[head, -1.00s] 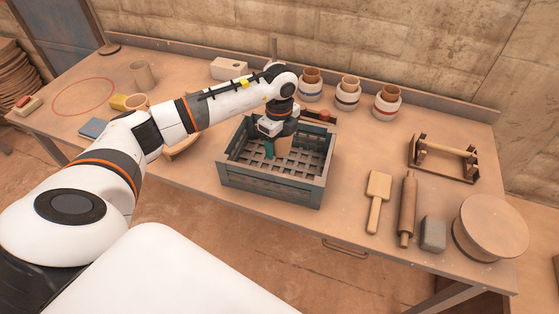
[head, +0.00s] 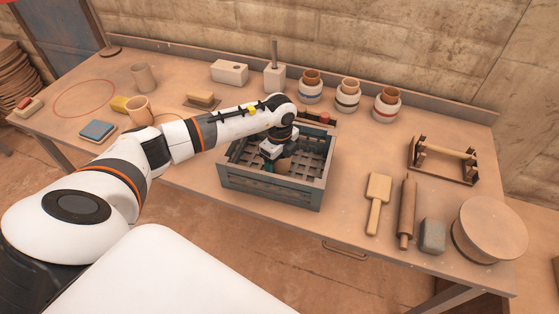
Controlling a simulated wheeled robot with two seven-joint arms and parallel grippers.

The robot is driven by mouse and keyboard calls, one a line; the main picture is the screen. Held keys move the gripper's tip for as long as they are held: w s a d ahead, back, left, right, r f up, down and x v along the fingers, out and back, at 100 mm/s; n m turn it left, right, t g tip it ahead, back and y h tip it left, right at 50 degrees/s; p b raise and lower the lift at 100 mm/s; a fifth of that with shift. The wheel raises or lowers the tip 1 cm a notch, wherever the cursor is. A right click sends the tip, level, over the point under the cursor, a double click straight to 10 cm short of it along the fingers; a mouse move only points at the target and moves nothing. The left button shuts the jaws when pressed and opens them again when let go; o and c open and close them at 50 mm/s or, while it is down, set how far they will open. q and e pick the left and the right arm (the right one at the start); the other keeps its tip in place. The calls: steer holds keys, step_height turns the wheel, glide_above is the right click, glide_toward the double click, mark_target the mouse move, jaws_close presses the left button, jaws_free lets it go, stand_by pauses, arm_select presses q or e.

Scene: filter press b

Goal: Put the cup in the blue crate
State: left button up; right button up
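The blue-grey crate (head: 270,193) with slatted walls and a grid floor stands on the table in the middle of the head view. A tan clay cup (head: 284,167) is at the fingertips, below the crate's rim. The gripper looks shut on the cup, with a teal finger at the cup's left side. The gripper body hides the cup's upper part, and I cannot tell if the cup touches the crate floor. My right gripper is not in view.
Two other clay cups (head: 143,77) (head: 138,107) stand at the left. Several banded jars (head: 347,97) stand behind the crate. A mallet (head: 377,195), a rolling pin (head: 407,210), a grey block (head: 432,236) and a round board (head: 490,228) lie at the right.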

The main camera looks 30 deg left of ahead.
arm_select(q)
steer(key=shift+o, duration=1.1)
steer(key=shift+r, duration=0.3)
step_height(320, 180, up, 12)
steer(key=shift+b, duration=0.3)
steer(key=shift+f, duration=0.15)
